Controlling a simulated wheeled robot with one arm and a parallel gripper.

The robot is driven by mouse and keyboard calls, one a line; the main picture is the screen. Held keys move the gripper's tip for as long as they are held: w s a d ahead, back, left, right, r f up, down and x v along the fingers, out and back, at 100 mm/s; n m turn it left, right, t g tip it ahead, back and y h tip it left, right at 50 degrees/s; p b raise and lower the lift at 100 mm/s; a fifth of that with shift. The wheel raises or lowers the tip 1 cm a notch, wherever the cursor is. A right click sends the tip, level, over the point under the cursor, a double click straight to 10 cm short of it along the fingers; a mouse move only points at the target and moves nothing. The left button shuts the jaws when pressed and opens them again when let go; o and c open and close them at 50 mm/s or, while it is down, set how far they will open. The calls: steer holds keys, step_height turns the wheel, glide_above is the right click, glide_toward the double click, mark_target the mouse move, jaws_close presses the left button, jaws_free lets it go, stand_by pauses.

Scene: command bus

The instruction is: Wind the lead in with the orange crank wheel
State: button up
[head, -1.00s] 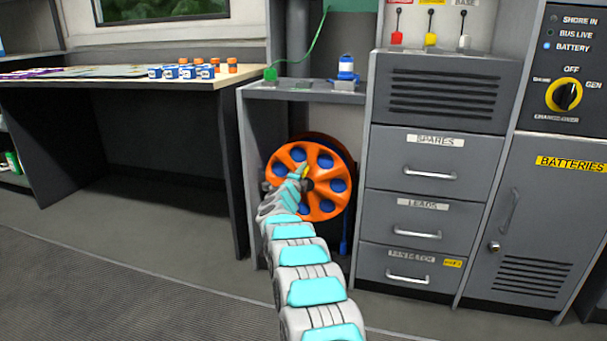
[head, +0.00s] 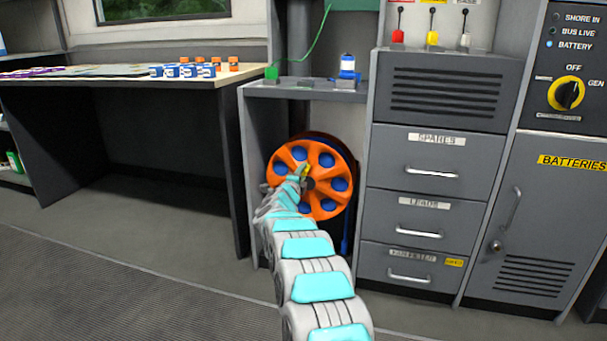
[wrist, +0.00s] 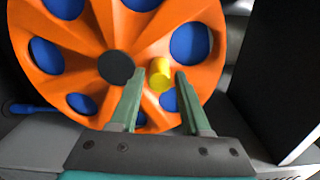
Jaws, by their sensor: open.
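The orange crank wheel (head: 325,181) stands upright in the open bay under a small grey counter. Blue lead shows through its round holes, and its dark hub (wrist: 116,68) is left of centre in the wrist view. A yellow knob (wrist: 160,72) sticks out of the wheel face, just right of the hub. My gripper (wrist: 158,82) is open, with its two green fingers on either side of the yellow knob. I cannot tell whether either finger touches it. In the head view my arm hides the wheel's lower left.
A grey drawer unit (head: 430,205) stands right of the bay, its dark side close to the wheel in the wrist view. A desk (head: 120,80) with blue and orange items is at left. A blue lead piece (wrist: 35,109) shows left of the wheel.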

steer(key=shift+v, duration=2.75)
steer(key=s+a+r+n+g+y, duration=0.3)
steer(key=s+a+r+n+y, duration=0.25)
steer(key=s+n+y, duration=0.3)
steer(key=s+f+n+g+y, duration=0.15)
steer(key=s+n+g, duration=0.35)
steer(key=s, duration=0.8)
steer(key=s+d+f+n+g+h, duration=0.1)
steer(key=s+d+f+n+g, duration=0.45)
steer(key=s, duration=1.15)
steer(key=s+d+n+g+h, duration=0.15)
steer(key=s+d, duration=0.65)
steer(key=s, duration=0.9)
steer(key=s+d+f+n+g+h, duration=0.2)
steer(key=s+d+f+g, duration=0.3)
steer(key=s, duration=1.2)
step_height(320, 180, up, 16)
steer(key=d+t+p, duration=0.1)
steer(key=p, duration=1.2)
steer(key=shift+w+p, duration=0.2)
steer(key=shift+p, duration=0.1)
